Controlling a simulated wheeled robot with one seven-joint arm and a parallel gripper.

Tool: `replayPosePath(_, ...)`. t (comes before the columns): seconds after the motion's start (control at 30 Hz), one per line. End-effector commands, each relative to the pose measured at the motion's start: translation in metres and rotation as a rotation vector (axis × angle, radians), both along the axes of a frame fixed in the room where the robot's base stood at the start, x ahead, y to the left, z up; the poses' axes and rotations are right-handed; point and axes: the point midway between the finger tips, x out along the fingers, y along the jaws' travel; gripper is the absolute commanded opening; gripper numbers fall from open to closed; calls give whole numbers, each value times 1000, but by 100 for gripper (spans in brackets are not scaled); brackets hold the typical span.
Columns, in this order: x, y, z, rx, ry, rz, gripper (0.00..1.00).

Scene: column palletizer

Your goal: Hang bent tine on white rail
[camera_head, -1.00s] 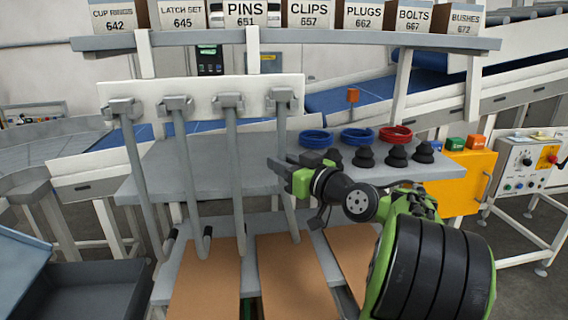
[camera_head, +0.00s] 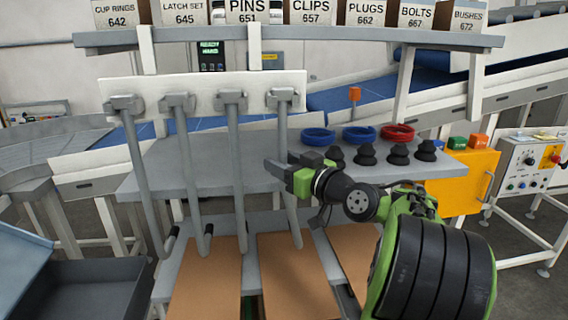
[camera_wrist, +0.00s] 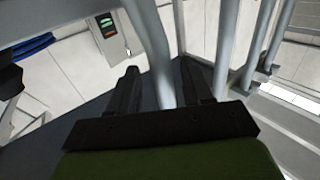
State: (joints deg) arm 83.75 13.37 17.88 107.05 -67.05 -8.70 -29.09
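The white rail (camera_head: 205,88) carries several long grey tines on clamp blocks. The rightmost tine (camera_head: 284,130) runs down past my gripper (camera_head: 277,169), which is level with its middle. In the wrist view a grey tine (camera_wrist: 163,78) stands between the two dark fingers of my gripper (camera_wrist: 160,88), with gaps visible on both sides. The fingers are apart and do not look closed on it. The other tines (camera_head: 133,160), (camera_head: 186,160), (camera_head: 236,160) hang to the left. All are slanted in the picture, so I cannot tell which one is bent.
A grey shelf (camera_head: 200,165) behind the tines holds blue rings (camera_head: 318,136), a red ring (camera_head: 397,132) and black cups (camera_head: 366,153). Brown boards (camera_head: 208,285) lie below. A dark bin (camera_head: 95,285) is at lower left, a yellow box (camera_head: 470,180) at right.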

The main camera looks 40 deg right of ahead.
Motion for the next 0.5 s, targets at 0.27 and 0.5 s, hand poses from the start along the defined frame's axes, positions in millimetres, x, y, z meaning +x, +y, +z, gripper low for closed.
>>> replayPosePath(0.27,0,0,-2,3,4,-1,54)
replayPosePath(0.5,-40,-2,-4,1,3,-9,54)
